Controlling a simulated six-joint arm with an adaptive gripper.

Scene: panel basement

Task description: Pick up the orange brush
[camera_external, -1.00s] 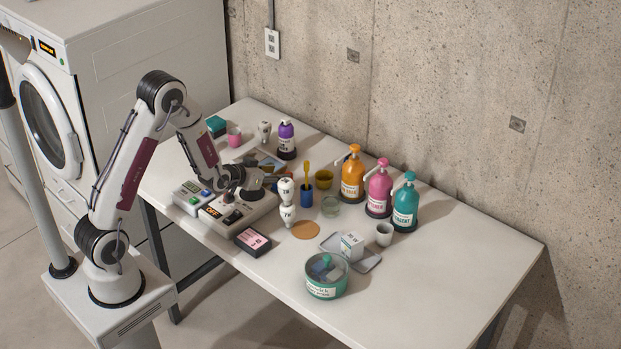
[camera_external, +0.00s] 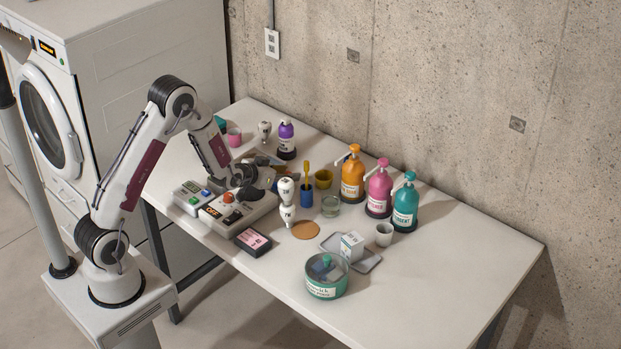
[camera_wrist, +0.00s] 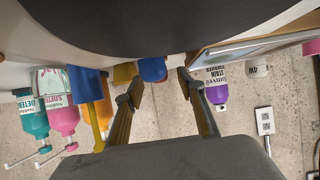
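My gripper (camera_external: 262,178) is over the back part of the table, just behind the grey control box. In the wrist view its two fingers (camera_wrist: 160,82) stand apart with nothing held between them. I cannot clearly make out an orange brush; a small orange-brown patch shows close behind my gripper in the external view, partly hidden by it. In the wrist view a blue object (camera_wrist: 152,70) appears beyond the fingertips.
A grey control box (camera_external: 238,209) with a red knob stands in front of my gripper. Orange (camera_external: 352,178), pink (camera_external: 379,190) and teal (camera_external: 404,207) pump bottles line the back. A purple bottle (camera_external: 286,142) stands behind. The right end of the table is clear.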

